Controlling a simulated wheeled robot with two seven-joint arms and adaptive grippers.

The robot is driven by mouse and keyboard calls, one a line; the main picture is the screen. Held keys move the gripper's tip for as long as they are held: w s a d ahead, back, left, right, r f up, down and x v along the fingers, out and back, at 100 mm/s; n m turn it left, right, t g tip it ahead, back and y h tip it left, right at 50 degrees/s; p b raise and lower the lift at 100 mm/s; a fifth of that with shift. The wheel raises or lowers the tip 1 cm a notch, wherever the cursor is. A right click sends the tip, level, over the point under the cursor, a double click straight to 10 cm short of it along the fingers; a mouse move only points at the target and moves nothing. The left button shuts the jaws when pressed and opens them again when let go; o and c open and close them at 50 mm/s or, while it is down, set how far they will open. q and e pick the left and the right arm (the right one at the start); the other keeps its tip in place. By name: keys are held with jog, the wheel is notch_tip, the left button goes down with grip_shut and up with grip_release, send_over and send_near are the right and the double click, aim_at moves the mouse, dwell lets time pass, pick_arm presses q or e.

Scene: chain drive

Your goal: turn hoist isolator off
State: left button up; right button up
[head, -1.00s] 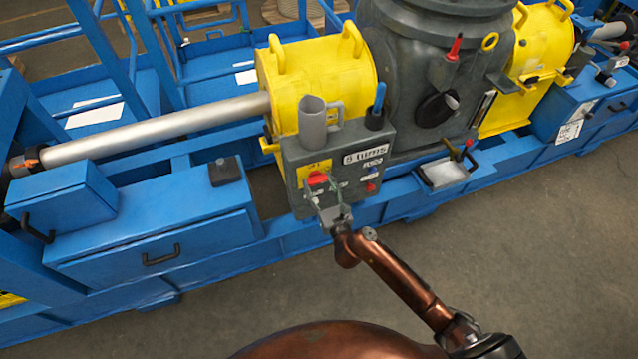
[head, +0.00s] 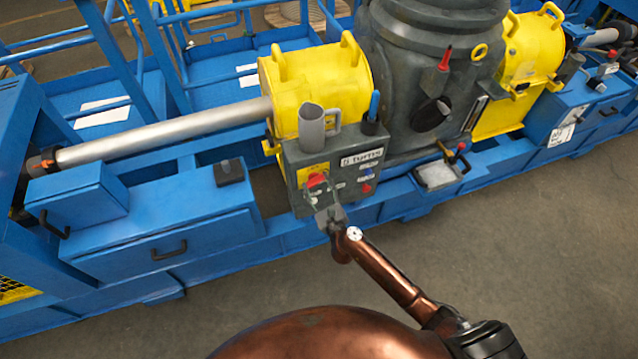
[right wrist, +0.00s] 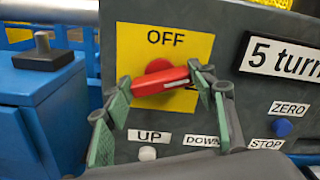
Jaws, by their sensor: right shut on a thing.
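The hoist isolator is a red rotary handle (right wrist: 160,80) on a yellow plate (right wrist: 190,45) marked OFF at its top. In the right wrist view the handle lies nearly level, its white-marked end to the right and slightly raised, not pointing up at OFF. It also shows in the head view as a small red knob (head: 316,180) on the grey control box (head: 335,199). My right gripper (right wrist: 161,88) is shut on the handle, one green-padded finger at each end. In the head view my right gripper (head: 325,198) reaches the box from below. My left gripper is out of view.
Below the plate are a white UP button (right wrist: 147,153) and DOWN and STOP labels; a blue ZERO button (right wrist: 283,127) is at right. A grey mug (head: 312,128) and a cup with a blue-handled item (head: 374,106) stand on the box. Open floor lies in front.

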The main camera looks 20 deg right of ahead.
jog(key=n+p, duration=0.2)
jog(key=n, duration=0.1)
jog(key=shift+a+r+p, duration=0.2)
jog(key=shift+r+p, duration=0.05)
jog(key=shift+p, duration=0.1)
jog(key=n+p, duration=0.2)
jog(key=n, duration=0.1)
jog(key=shift+f+n+p, duration=0.15)
jog(key=shift+n+p, duration=0.15)
jog(key=n+p, duration=0.1)
jog(key=n, duration=0.2)
jog(key=shift+a+f+p, duration=0.1)
jog(key=shift+f+p, duration=0.05)
jog(key=shift+p, duration=0.25)
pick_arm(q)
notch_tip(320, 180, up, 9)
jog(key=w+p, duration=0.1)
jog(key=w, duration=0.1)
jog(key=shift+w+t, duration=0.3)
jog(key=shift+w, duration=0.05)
pick_arm(e)
jog(key=shift+f+n, duration=0.15)
jog(key=shift+n, duration=1.75)
jog(key=o, duration=1.2)
jog(key=shift+c, duration=0.2)
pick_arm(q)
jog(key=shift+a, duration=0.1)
